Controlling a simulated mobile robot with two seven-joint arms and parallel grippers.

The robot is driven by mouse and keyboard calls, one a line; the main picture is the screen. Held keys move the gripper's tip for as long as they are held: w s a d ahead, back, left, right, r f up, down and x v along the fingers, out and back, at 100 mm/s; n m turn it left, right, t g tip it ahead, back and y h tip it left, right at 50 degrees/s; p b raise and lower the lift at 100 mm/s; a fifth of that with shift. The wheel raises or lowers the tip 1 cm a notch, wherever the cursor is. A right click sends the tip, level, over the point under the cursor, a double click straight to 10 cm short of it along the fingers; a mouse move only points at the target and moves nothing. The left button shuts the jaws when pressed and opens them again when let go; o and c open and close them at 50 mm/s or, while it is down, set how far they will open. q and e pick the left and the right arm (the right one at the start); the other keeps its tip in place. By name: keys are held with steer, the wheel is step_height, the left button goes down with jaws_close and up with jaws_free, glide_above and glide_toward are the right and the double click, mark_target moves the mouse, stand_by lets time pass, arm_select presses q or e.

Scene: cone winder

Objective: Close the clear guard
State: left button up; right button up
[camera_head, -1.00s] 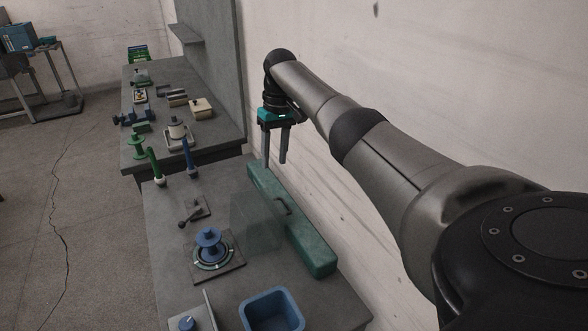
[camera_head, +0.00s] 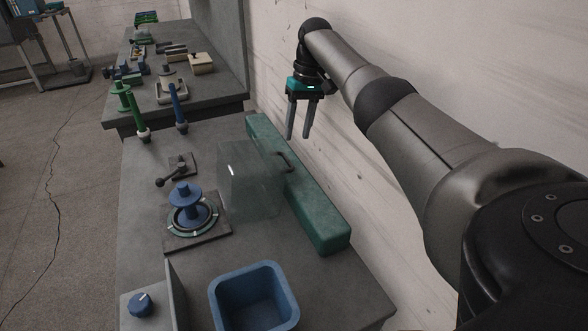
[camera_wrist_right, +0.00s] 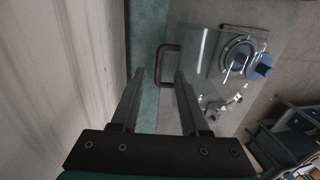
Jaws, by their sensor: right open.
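The clear guard (camera_head: 240,185) is a see-through panel, standing upright between the spindle and the long green housing. A dark bar handle (camera_head: 283,161) sits at its housing side. The guard also shows in the right wrist view (camera_wrist_right: 205,60), with the handle (camera_wrist_right: 161,62) ahead of the fingers. My right gripper (camera_head: 298,137) is open and empty, pointing down above the far right side of the green housing, apart from the handle. Its two fingers show in the right wrist view (camera_wrist_right: 160,75). The blue spindle (camera_head: 187,205) on its ringed plate is uncovered. My left gripper is out of view.
The green housing (camera_head: 318,220) runs along the wall side of the table. A blue bin (camera_head: 222,300), a blue knob (camera_head: 140,305) and a black-knobbed lever (camera_head: 172,178) are on the table. Green (camera_head: 140,128) and blue (camera_head: 178,108) upright pieces stand at its far end.

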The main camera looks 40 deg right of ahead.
steer(key=f, duration=0.2)
steer(key=a+f+b, duration=0.1)
steer(key=f, duration=0.2)
steer(key=f+b, duration=0.1)
steer(key=f, duration=0.2)
steer(key=shift+w+a+f, duration=0.15)
steer(key=shift+w, duration=0.05)
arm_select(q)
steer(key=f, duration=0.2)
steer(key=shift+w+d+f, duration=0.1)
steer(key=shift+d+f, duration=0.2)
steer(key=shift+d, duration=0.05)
arm_select(e)
steer(key=shift+c, duration=0.2)
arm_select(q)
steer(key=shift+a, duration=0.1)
arm_select(e)
jaws_close()
stand_by(0.4)
